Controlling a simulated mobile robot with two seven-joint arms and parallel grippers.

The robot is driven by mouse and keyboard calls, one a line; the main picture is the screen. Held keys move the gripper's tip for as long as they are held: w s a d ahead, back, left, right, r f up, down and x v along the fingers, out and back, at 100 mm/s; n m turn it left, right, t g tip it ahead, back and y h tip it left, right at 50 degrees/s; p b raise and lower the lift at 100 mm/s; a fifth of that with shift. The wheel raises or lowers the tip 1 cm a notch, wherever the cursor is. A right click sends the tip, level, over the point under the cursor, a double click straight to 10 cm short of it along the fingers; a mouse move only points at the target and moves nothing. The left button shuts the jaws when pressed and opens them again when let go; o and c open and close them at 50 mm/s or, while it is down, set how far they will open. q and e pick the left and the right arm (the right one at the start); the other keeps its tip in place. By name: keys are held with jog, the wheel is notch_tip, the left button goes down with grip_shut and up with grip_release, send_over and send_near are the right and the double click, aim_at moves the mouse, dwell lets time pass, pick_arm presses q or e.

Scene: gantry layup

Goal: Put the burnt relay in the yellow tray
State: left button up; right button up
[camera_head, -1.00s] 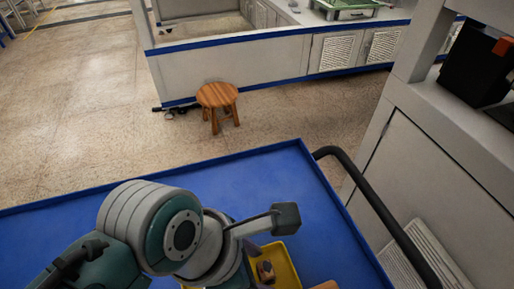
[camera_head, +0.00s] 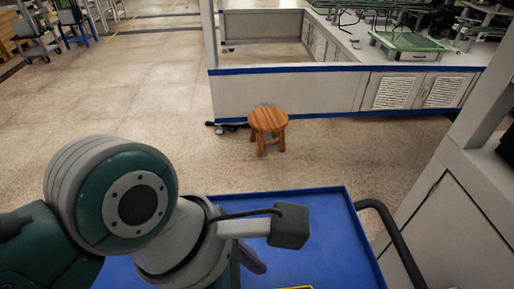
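Only a thin strip of the yellow tray's rim (camera_head: 297,287) shows at the bottom edge of the head view, on the blue cart top (camera_head: 335,240). The inside of the tray is out of the picture. No burnt relay can be made out. My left arm comes in from the left and covers much of the blue top, but its fingertips are not in the picture. A dark purple piece shows just beside the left wrist; I cannot tell what it is. My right gripper is not in view.
The blue top has a raised rim, and a black handle rail (camera_head: 397,243) runs along its right side. A wooden stool (camera_head: 268,125) stands on open floor beyond. A white cabinet (camera_head: 450,225) is at the right, and a workbench (camera_head: 345,92) with blue edging at the back.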

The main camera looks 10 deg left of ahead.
pick_arm(q)
jog(key=s+a+r+m+t+y, duration=0.1)
jog(key=s+a+r+m+y, duration=0.1)
jog(key=a+m, duration=0.5)
jog(key=s+a+r+m+t+y, duration=0.1)
jog(key=s+a+r+m, duration=0.3)
jog(key=m, duration=1.2)
jog(key=s+a+y, duration=0.1)
jog(key=a, duration=0.2)
jog(key=shift+s+a+m, duration=0.15)
jog(key=shift+s+m, duration=0.15)
jog(key=shift+s, duration=0.1)
